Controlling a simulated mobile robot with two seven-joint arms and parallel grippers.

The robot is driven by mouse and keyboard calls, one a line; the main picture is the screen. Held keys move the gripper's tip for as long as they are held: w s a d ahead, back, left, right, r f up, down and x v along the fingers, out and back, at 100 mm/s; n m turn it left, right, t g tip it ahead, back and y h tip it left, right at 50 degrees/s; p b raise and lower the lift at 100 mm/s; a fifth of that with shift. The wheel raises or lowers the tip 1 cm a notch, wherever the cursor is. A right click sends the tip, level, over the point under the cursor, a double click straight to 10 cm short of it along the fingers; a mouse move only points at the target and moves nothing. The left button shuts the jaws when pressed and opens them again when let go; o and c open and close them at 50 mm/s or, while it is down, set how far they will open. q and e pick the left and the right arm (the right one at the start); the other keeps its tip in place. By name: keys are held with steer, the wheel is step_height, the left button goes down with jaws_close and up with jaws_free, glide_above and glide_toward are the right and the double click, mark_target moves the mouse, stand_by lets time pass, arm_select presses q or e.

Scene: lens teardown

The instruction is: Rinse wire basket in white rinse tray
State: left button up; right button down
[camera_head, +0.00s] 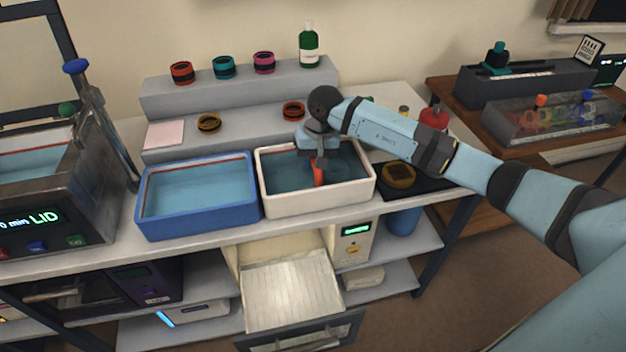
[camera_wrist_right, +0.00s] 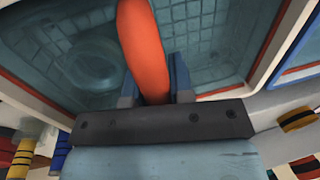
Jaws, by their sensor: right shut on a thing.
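The white rinse tray (camera_head: 322,201) stands on the bench and holds bluish water. My right gripper (camera_head: 318,158) reaches down into it and is shut on an upright orange-red handle (camera_head: 318,176). The handle also shows between the fingers in the right wrist view (camera_wrist_right: 146,50). In that view a grid of thin lines, which looks like the wire basket (camera_wrist_right: 198,24), shows under the water around the handle. A blurred round shape (camera_wrist_right: 92,66) lies in the water too. The basket's body is hidden in the head view. My left gripper is not in view.
A blue tray (camera_head: 200,228) with water adjoins the white tray on the left. A metal tank (camera_head: 62,205) stands further left. A stepped shelf with coloured rings and a green bottle (camera_head: 309,46) is behind. A dark mat with a ring (camera_head: 398,174) is to the right.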

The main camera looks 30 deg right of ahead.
steer(key=shift+r, duration=0.1)
stand_by(0.3)
steer(key=shift+r, duration=0.45)
steer(key=shift+f, duration=0.1)
steer(key=shift+f+b, duration=0.5)
steer(key=shift+b, duration=0.15)
steer(key=shift+r, duration=0.15)
